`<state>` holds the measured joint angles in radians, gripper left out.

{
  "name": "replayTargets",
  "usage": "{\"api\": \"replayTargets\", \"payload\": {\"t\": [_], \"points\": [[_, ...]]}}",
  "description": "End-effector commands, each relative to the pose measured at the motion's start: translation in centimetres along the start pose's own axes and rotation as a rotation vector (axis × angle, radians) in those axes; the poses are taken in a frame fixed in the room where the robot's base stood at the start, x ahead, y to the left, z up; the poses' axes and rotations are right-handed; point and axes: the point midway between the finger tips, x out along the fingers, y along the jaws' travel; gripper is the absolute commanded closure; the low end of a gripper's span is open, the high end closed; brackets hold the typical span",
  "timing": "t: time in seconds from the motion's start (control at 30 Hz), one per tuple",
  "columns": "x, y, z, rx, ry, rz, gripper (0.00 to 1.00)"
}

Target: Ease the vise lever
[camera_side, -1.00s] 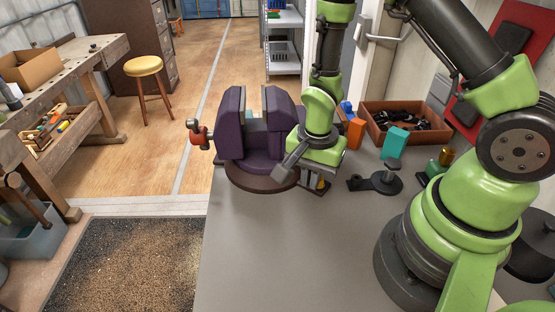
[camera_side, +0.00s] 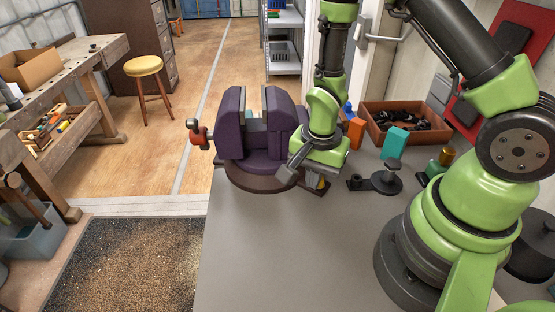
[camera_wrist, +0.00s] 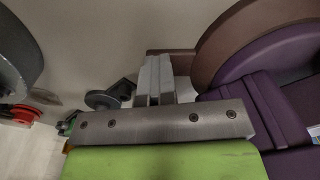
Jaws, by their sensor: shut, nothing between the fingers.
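The purple vise (camera_side: 231,123) stands on a round dark brown base (camera_side: 247,183) at the table's far edge. A red-orange and grey handle (camera_side: 197,135), which looks like its lever, sticks out on the left side. In the wrist view the vise's purple body (camera_wrist: 258,105) and brown base (camera_wrist: 215,45) fill the right side, and the lever is not in sight. My gripper (camera_wrist: 155,80) is shut and empty, its grey fingers together. It is low on the right side of the vise, away from the handle. Whether it touches the base I cannot tell.
An orange block (camera_side: 355,133), a teal block (camera_side: 395,142) and a brown tray of dark parts (camera_side: 372,121) lie to the right. A black stand (camera_side: 386,183) is right of my gripper. The table front (camera_side: 270,250) is clear.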

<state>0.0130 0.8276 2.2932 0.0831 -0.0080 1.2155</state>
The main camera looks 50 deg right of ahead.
Motion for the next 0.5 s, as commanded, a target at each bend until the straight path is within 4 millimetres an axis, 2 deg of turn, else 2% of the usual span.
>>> {"api": "replayTargets", "payload": {"t": [0.03,0.5], "points": [[0.6,0.8,0.2,0.004,-0.009,0.033,1.00],[0.6,0.9,1.2,0.000,-0.012,0.043,1.00]]}}
